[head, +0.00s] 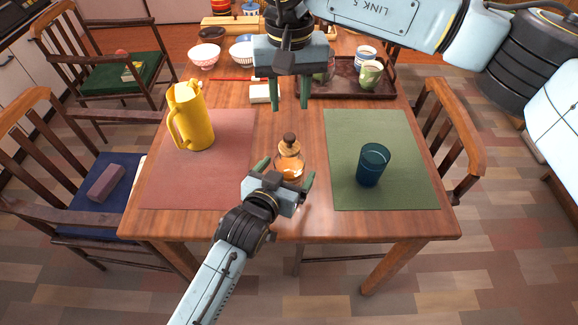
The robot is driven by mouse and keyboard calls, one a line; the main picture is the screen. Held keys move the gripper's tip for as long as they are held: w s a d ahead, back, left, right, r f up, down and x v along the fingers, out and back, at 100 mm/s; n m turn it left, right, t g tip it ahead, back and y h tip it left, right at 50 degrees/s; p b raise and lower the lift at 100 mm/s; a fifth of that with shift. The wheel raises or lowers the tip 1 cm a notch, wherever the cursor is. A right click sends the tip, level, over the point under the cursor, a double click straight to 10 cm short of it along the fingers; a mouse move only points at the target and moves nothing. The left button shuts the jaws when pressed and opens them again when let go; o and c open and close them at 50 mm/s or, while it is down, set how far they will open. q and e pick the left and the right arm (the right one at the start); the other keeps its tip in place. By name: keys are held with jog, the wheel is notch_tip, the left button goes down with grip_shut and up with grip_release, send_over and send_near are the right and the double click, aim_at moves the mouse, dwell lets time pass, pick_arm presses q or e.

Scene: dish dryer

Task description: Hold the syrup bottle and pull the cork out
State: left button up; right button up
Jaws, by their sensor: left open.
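The syrup bottle (290,163) is a small amber bottle standing upright on the wooden table, between the two place mats. Its brown cork (289,139) sits in the top of the neck. My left gripper (286,172) is open at the near side of the bottle, with a green finger on either side of it; its body hides the bottle's lower part. I cannot tell whether the fingers touch the glass. My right gripper (290,105) hangs above and behind the bottle, fingers pointing down and apart, with nothing between them.
A yellow pitcher (195,118) stands on the reddish mat (225,180) at left. A dark teal glass (372,165) stands on the green mat (400,140) at right.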

pick_arm(q)
jog(key=shift+x, duration=1.15)
jog(key=shift+c, duration=0.3)
